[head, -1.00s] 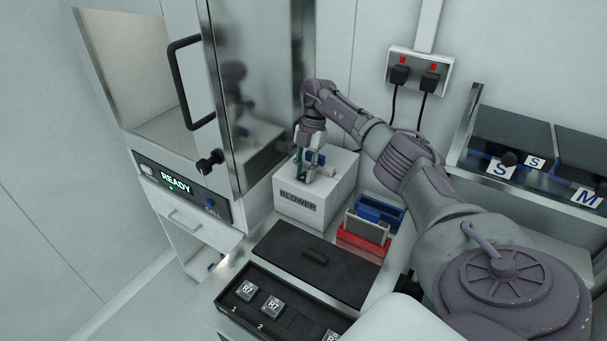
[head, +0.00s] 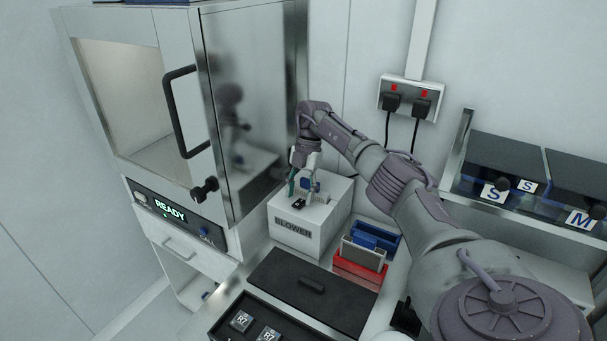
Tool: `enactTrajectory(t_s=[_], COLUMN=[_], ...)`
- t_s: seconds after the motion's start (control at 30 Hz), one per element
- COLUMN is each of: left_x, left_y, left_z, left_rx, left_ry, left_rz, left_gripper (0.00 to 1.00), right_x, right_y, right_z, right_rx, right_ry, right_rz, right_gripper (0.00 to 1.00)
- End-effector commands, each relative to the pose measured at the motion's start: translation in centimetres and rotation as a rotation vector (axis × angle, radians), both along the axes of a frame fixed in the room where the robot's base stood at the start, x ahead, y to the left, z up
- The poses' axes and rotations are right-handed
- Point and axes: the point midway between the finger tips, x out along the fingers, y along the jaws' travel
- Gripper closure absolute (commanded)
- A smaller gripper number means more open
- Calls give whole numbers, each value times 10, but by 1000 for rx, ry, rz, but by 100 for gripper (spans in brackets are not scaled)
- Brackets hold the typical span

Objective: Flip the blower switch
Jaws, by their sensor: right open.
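The white blower box (head: 310,231) stands on the bench at the middle of the head view, with the label BLOWER on its front. A small black switch (head: 298,204) sits on its top face, near the front edge. My right gripper (head: 303,194) points down over the box top with its fingers apart, just behind the switch in the picture. Whether a fingertip touches the switch or box cannot be told. A small blue part shows between the fingers. The switch's position is too small to read. My left gripper is out of view.
The metal cabinet (head: 252,110) with a READY display (head: 170,211) stands left of the box. A red holder (head: 358,274) and a blue one (head: 378,236) sit close on its right. A black lidded tray (head: 312,290) lies in front. A wall socket (head: 408,98) is behind.

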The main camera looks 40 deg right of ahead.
Motion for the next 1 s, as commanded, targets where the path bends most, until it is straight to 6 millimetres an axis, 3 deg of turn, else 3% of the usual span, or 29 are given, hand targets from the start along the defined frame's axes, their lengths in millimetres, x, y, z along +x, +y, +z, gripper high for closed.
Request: enactTrajectory(t_s=[0.3, 0.5, 1.0], left_x=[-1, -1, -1], left_y=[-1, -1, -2], left_z=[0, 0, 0], left_rx=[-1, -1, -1], left_ry=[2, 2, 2], left_rz=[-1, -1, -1], left_gripper=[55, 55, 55], right_x=[7, 9, 9], right_y=[-21, -31, -33], right_z=[66, 92, 99], right_rx=[0, 0, 1], right_ry=[-4, -1, 0], right_rz=[-4, -3, 0], right_gripper=[48, 48, 48])
